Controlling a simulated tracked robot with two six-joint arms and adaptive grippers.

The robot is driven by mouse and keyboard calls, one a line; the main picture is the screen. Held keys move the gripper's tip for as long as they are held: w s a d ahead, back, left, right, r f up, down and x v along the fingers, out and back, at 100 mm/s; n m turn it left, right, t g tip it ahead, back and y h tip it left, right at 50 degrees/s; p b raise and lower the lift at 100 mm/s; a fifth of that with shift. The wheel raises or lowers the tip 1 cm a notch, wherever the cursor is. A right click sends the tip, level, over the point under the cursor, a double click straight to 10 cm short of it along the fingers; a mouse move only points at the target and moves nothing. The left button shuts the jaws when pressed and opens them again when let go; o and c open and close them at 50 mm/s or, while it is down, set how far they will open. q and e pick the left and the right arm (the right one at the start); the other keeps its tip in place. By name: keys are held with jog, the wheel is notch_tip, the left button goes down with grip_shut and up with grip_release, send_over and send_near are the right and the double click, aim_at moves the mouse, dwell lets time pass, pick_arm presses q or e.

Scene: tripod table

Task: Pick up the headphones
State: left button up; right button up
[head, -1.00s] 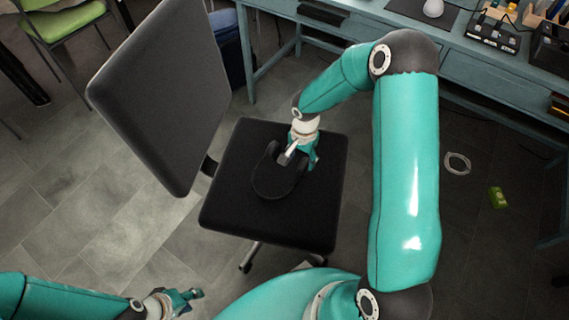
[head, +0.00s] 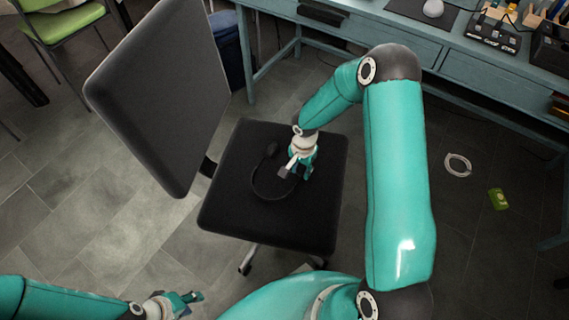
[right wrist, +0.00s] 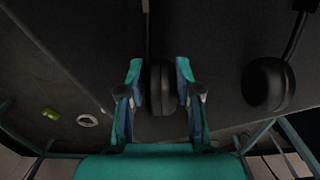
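The black headphones (head: 256,184) lie on the black seat of the office chair, with the band curving toward the front left of the seat. My right gripper (head: 300,172) is low over the right side of the headphones and hides the cup there. In the right wrist view, my right gripper (right wrist: 159,78) is open, with one ear cup (right wrist: 161,92) between its two fingers. A small gap shows on the left; I cannot tell whether the right finger touches. The other ear cup (right wrist: 268,84) is off to the right. My left gripper (head: 185,299) is at the bottom left, away from the chair.
The chair seat (head: 300,225) is otherwise bare. The tall backrest (head: 165,95) stands on its left. A blue-green desk (head: 460,65) runs behind and to the right. A white coil (head: 457,165) and a green item (head: 498,199) lie on the floor.

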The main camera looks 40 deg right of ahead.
grip_shut()
